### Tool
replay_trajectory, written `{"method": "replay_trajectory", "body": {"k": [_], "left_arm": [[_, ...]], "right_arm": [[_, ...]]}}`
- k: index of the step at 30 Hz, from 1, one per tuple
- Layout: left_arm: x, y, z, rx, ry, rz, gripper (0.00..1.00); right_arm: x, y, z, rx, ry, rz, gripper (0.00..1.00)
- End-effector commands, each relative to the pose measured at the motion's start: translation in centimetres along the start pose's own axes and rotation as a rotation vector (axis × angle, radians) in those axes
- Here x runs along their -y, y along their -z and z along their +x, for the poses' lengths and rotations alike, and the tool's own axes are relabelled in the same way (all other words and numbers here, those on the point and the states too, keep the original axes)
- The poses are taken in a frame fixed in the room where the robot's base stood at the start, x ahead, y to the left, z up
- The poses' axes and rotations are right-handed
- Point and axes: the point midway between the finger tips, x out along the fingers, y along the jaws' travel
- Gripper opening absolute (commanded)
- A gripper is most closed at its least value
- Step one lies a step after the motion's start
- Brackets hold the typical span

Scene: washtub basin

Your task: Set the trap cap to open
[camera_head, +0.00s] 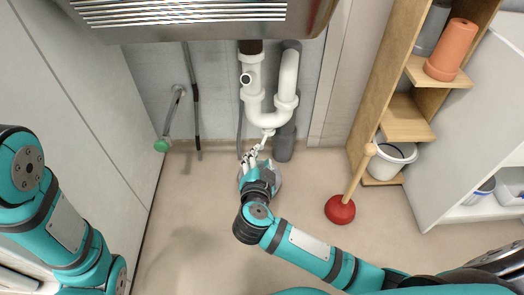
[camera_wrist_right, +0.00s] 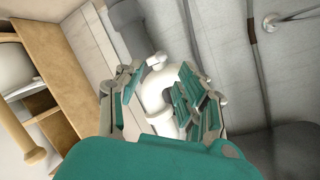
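The white trap (camera_head: 265,110) hangs as a U-bend under the basin. A small white piece that looks like the trap cap (camera_head: 267,134) sits at its lowest bend and points down toward my right gripper. My right gripper (camera_head: 252,156) is just below it, reaching up from the floor side. In the right wrist view the fingers of this gripper (camera_wrist_right: 165,85) are spread, with white trap parts (camera_wrist_right: 159,100) seen between them. A small white knob (camera_wrist_right: 155,62) shows just past the fingertips. I cannot tell whether the fingers touch anything. My left gripper is out of view; only its arm shows.
The metal basin (camera_head: 200,18) overhangs the trap. A grey pipe (camera_head: 285,143) stands close behind the gripper. A red plunger (camera_head: 340,209), a white bucket (camera_head: 392,163) and a wooden shelf (camera_head: 408,122) are on the right. The floor to the left is clear.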

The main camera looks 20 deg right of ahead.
Motion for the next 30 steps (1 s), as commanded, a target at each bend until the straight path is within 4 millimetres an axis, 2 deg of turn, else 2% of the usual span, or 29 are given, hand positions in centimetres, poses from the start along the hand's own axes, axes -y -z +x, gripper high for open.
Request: {"method": "replay_trajectory", "body": {"k": [1, 6, 12, 17, 25, 30], "left_arm": [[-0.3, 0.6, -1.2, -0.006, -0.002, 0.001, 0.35], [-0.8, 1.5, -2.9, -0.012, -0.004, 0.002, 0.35], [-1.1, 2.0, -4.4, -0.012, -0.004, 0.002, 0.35], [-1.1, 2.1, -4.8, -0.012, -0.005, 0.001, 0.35], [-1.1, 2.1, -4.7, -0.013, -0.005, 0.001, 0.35], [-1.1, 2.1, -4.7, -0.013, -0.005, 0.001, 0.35]], "right_arm": [[-0.5, -0.5, 1.5, -0.004, 0.002, -0.001, 0.38], [-0.3, -0.4, 4.9, -0.003, 0.002, 0.000, 0.38], [-0.2, -0.2, 7.5, -0.001, 0.000, 0.001, 0.38], [-0.1, -0.1, 8.3, 0.000, -0.001, 0.001, 0.38], [0.0, 0.0, 8.4, 0.001, -0.001, 0.001, 0.38], [0.0, 0.0, 8.4, 0.001, -0.001, 0.001, 0.15]]}}
